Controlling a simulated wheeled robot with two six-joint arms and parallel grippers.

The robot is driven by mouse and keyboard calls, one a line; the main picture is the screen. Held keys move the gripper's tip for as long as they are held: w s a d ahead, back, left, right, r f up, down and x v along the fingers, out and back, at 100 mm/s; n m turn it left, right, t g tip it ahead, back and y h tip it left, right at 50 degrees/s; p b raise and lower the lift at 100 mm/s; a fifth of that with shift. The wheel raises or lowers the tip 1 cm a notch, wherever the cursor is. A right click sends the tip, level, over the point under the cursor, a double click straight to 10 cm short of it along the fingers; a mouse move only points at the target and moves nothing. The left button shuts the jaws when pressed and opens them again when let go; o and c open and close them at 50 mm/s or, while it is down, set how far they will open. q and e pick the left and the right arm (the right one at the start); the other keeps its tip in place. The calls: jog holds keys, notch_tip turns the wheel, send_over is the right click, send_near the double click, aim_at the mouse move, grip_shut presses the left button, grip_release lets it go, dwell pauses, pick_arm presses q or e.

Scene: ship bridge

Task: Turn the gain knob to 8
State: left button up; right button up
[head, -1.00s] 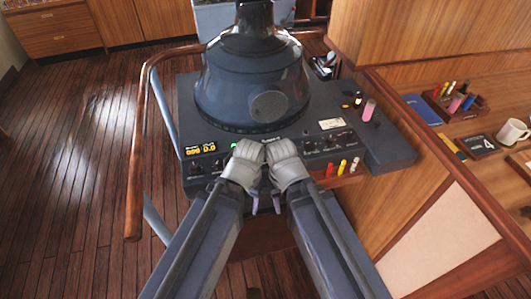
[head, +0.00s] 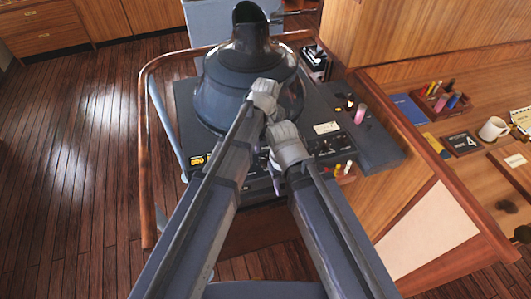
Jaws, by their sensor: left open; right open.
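The dark console (head: 190,105) with the radar hood (head: 230,75) stands in front of me. Its front panel carries small knobs (head: 325,146) right of my grippers; their labels are too small to read, so I cannot tell which is the gain knob. My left gripper (head: 264,97) is open and empty, in front of the hood's lower part. My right gripper (head: 285,145) is open and empty over the middle of the front panel, just below the left one. My arms and grippers hide much of the panel. I cannot tell whether either gripper touches anything.
A lit yellow display (head: 197,161) shows at the panel's left. A wooden rail (head: 145,150) curves around the console's left side. A pink cylinder (head: 360,114) stands on the console's right part. The desk at right holds a white mug (head: 493,129) and a pen holder (head: 440,97).

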aim_at(265, 159)
pick_arm(q)
jog(key=shift+f+b, duration=3.85)
jog(key=shift+f, duration=0.1)
jog(key=shift+r, duration=0.1)
jog(key=shift+c, duration=0.3)
grip_shut()
